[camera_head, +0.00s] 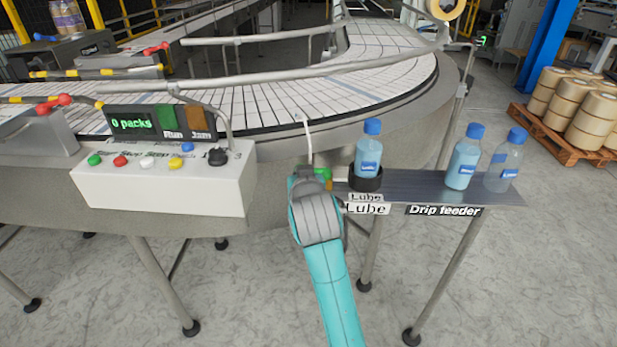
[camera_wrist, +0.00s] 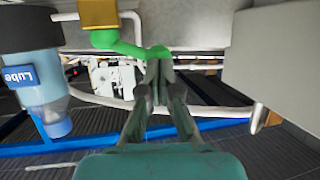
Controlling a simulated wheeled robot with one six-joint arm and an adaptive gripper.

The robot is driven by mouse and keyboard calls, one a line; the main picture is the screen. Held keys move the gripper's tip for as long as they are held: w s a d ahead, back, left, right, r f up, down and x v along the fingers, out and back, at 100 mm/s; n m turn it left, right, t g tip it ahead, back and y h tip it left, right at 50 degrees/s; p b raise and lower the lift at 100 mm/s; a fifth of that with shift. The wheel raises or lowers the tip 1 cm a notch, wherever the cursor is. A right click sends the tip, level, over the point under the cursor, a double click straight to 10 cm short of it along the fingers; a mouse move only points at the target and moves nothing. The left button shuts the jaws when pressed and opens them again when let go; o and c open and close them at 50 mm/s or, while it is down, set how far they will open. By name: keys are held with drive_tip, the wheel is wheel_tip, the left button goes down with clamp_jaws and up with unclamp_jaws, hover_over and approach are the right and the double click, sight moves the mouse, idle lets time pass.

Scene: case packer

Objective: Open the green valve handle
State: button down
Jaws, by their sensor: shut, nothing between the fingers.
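The green valve handle (camera_wrist: 130,46) shows in the wrist view as a bent green lever below a brass valve body (camera_wrist: 98,12). My gripper (camera_wrist: 159,72) is shut with nothing between its fingers. Its fingertips are at the right end of the handle and appear to touch it or lie very close; I cannot tell which. In the head view, a bit of the green handle (camera_head: 324,173) shows just past the end of my arm. My arm hides the rest of the handle and the gripper's fingers there.
A blue-capped bottle (camera_head: 369,150) stands in a dark holder right of the valve; it also shows in the wrist view (camera_wrist: 44,103). Two more bottles (camera_head: 464,160) (camera_head: 505,163) stand on the drip feeder shelf (camera_head: 415,187). A white button box (camera_head: 165,185) is left. The conveyor (camera_head: 290,100) curves behind.

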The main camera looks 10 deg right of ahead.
drive_tip(key=shift+w+a+m+g+h, duration=0.25)
drive_tip(key=shift+w+m+h, duration=0.45)
drive_tip(key=shift+h, duration=0.1)
drive_tip(key=shift+w+a+m+g+h, duration=0.25)
drive_tip(key=shift+w+m+h, duration=0.45)
drive_tip(key=shift+h, duration=0.1)
drive_tip(key=shift+w, duration=0.1)
